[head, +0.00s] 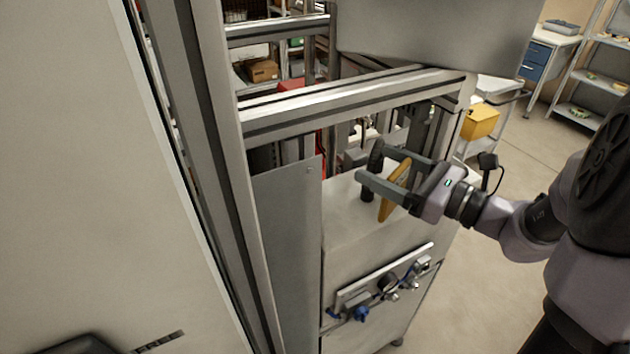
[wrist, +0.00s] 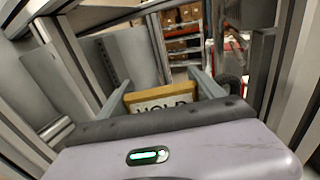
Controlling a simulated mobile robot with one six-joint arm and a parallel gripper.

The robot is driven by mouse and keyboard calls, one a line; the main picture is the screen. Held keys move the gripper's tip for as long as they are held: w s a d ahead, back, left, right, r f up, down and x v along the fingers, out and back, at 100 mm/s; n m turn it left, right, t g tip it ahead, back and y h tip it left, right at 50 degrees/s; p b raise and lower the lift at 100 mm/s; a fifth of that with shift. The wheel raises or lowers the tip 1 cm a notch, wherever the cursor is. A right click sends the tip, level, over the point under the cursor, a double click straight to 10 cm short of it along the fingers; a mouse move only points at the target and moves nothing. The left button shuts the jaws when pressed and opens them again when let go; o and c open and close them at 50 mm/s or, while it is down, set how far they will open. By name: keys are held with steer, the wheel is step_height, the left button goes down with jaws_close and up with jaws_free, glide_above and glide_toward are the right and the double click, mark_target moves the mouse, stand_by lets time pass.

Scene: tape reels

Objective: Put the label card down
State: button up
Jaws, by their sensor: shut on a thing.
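The label card (head: 395,190) is a yellow-orange plate, seen tilted and nearly edge-on in the head view. In the wrist view the label card (wrist: 163,95) shows a white face with dark letters that look like HOLD, its lower part hidden by my gripper's body. My gripper (head: 371,164) is shut on the card, with one finger on each side of it. In the wrist view the fingers of my gripper (wrist: 165,88) stand at the card's left and right. The card is over the pale machine top (head: 345,226); I cannot tell whether it touches it.
A metal frame with a crossbar (head: 350,105) stands behind and left of my gripper. A grey panel (head: 285,240) rises left of the machine top. Valves and blue fittings (head: 360,313) are on the machine's front. A yellow box (head: 480,122) sits on a cart behind. Open floor lies right.

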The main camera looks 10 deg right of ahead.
steer(key=w+a+f+b, duration=0.1)
steer(key=w+a, duration=0.1)
steer(key=a, duration=0.1)
steer(key=w+a+f+b, duration=0.1)
steer(key=w+a+f, duration=0.1)
steer(key=w+a, duration=0.1)
steer(key=w+a+f+b, duration=0.1)
steer(key=w+a+f, duration=0.1)
steer(key=a, duration=0.1)
steer(key=shift+w+a+f, duration=0.1)
steer(key=shift+w, duration=0.25)
steer(key=shift+r, duration=0.2)
steer(key=o, duration=0.9)
steer(key=shift+f, duration=0.25)
steer(key=o, duration=0.4)
steer(key=shift+o, duration=0.2)
steer(key=shift+r, duration=0.1)
